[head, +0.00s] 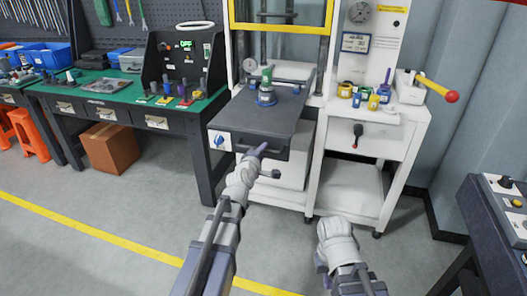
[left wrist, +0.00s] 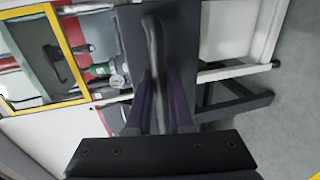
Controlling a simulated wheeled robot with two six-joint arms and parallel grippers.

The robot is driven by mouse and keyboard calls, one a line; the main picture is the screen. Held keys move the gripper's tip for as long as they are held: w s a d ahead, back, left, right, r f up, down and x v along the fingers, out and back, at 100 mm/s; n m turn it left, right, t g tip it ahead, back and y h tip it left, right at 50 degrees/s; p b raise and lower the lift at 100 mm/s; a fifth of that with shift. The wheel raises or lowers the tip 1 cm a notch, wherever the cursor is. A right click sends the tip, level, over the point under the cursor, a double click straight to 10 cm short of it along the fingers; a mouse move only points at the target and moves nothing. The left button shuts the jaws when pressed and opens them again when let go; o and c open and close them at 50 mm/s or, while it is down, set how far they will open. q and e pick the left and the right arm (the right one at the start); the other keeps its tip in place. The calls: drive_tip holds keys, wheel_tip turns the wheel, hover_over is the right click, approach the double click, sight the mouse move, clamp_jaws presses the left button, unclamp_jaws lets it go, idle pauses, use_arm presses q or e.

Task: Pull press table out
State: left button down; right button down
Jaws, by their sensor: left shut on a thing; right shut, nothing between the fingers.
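The press table (head: 236,113) is a dark grey slab sticking out from the front of the white press. A valve-like part (head: 266,90) with a blue base and green body stands on it, and it also shows in the left wrist view (left wrist: 103,71). A dark handle bar runs along the slab's front edge, and in the left wrist view the handle (left wrist: 152,40) passes between the dark fingers. My left gripper (head: 260,150) is shut on this handle. My right gripper (head: 337,228) is low in front of the white cart, shut and empty, apart from everything; its fingertips are hard to make out.
The press's yellow frame (head: 281,30) rises behind the slab. A white cart (head: 368,140) with small coloured parts stands to the right. A green-topped workbench (head: 92,92) is at the left. A dark console (head: 492,225) stands at the lower right. The front floor is clear.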

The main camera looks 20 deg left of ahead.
use_arm(q)
drive_tip(key=c, duration=1.1)
unclamp_jaws()
drive_tip(key=shift+s, duration=0.35)
drive_tip(key=o, duration=0.3)
drive_tip(key=shift+w, duration=0.15)
drive_tip(key=p+v, duration=0.1)
drive_tip(key=v, duration=0.6)
drive_tip(key=shift+s+p, duration=0.3)
drive_tip(key=shift+s, duration=0.15)
